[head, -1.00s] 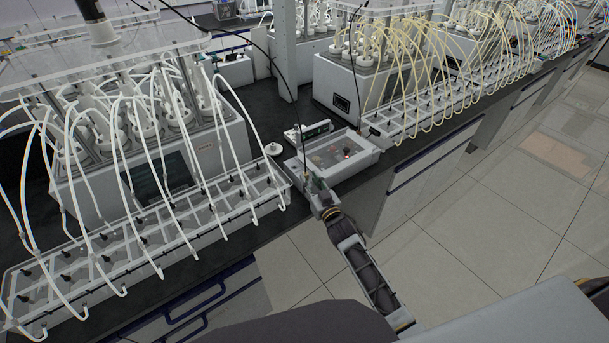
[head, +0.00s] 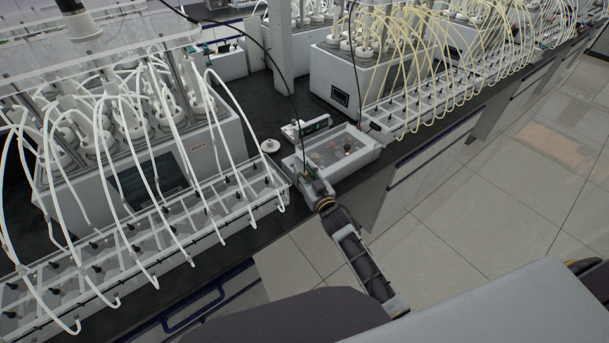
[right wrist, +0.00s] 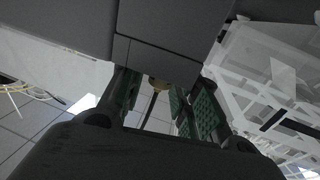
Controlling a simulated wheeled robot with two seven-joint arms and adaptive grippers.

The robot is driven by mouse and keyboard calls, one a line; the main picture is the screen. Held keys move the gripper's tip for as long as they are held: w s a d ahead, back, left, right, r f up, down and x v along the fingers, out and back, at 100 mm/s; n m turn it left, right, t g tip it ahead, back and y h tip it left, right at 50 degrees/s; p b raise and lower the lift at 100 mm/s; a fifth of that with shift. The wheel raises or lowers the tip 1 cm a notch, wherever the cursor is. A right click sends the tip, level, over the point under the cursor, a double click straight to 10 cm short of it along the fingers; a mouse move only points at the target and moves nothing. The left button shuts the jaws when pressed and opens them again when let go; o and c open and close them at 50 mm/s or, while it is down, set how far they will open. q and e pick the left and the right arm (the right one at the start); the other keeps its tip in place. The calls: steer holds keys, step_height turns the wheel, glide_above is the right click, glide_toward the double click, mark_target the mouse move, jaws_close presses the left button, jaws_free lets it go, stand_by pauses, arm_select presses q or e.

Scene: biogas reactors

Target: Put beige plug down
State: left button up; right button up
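My right gripper (head: 308,172) is low at the front left corner of a white box with a clear top (head: 340,152), by the bench's front edge. In the right wrist view the green-padded fingers of my right gripper (right wrist: 160,100) stand apart. A small beige piece, likely the beige plug (right wrist: 157,84), shows in the gap between them, with a dark cable or stem below it. I see no clear finger contact with it. The plug is too small to make out in the head view. My left gripper is not in view.
A white reactor unit (head: 140,160) with a tube rack (head: 150,258) stands to the left. Another rack (head: 430,105) with yellowish tubes is to the right. A small round white piece (head: 270,146) lies on the dark bench. A thin black cable hangs near my right gripper.

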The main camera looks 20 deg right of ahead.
steer(key=c, duration=0.6)
steer(key=shift+c, duration=0.2)
steer(key=shift+r, duration=5)
steer(key=r, duration=0.1)
step_height(320, 180, up, 6)
glide_above(304, 172)
steer(key=s, duration=0.1)
steer(key=s+d+f+m+h, duration=0.1)
steer(key=s+d+f, duration=0.1)
steer(key=s+f, duration=0.4)
steer(key=s+d+f+h, duration=0.1)
steer(key=s+d+f, duration=0.1)
steer(key=s+f, duration=0.4)
step_height(304, 172, down, 5)
steer(key=shift+f+m+h, duration=0.2)
steer(key=shift+m+h, duration=0.2)
